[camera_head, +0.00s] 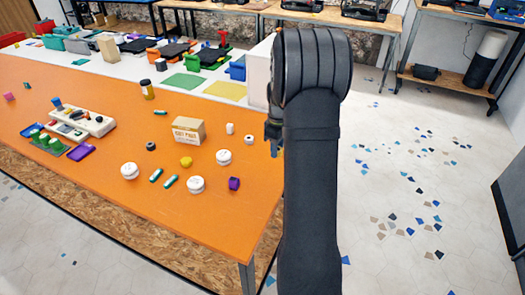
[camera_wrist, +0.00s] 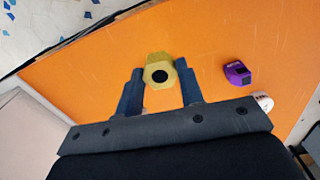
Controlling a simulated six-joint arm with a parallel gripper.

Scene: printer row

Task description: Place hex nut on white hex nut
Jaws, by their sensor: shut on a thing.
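My gripper (camera_wrist: 160,80) is shut on a yellow hex nut (camera_wrist: 160,71), which shows its dark round hole between the fingertips in the wrist view. In the head view my gripper (camera_head: 273,137) is at the right end of the orange table, mostly hidden by my arm, with only a sliver of yellow showing below it. A small white piece (camera_head: 249,140), apparently the white hex nut, lies on the table just left of my gripper.
Several white round pieces (camera_head: 195,184), a yellow lump (camera_head: 186,162) and a small white block (camera_head: 230,128) lie on the orange table (camera_head: 110,210). A cardboard box (camera_head: 188,131) stands behind them. The table's right edge is close to my gripper. The front right corner is clear.

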